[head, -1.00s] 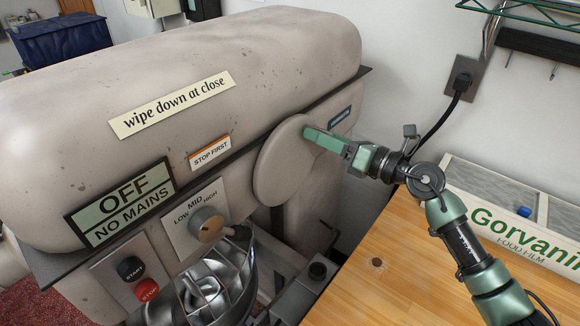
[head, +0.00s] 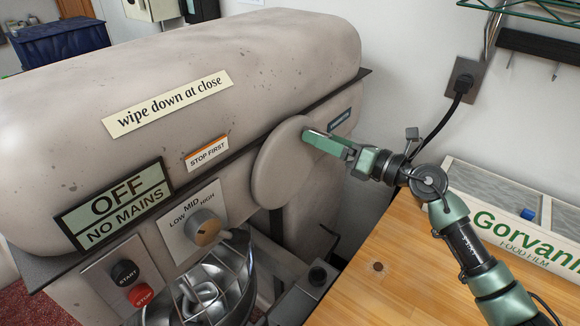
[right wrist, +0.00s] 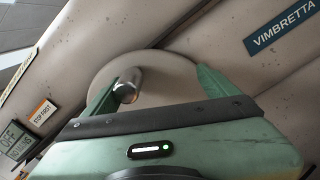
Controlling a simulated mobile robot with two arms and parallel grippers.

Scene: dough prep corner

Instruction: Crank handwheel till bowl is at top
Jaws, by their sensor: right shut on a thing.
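The handwheel (head: 277,170) is a pale round disc on the side of the cream mixer (head: 200,60). In the right wrist view the handwheel (right wrist: 165,78) fills the space beyond my fingers, and its shiny metal handle (right wrist: 127,84) stands between them, close to the left finger. My right gripper (head: 307,136) is at the upper right of the wheel, shut on the handle; its fingers hide the handle in the head view. The metal bowl (head: 242,285) is at the bottom of the head view, below the speed dial, cut off by the frame edge. My left gripper is out of view.
A wooden worktop (head: 385,265) lies right of the mixer, under my right arm. A Gorvani food film box (head: 510,215) stands on it against the wall. A power cord (head: 445,125) hangs from a wall socket (head: 465,80). The mixer sign reads OFF, NO MAINS.

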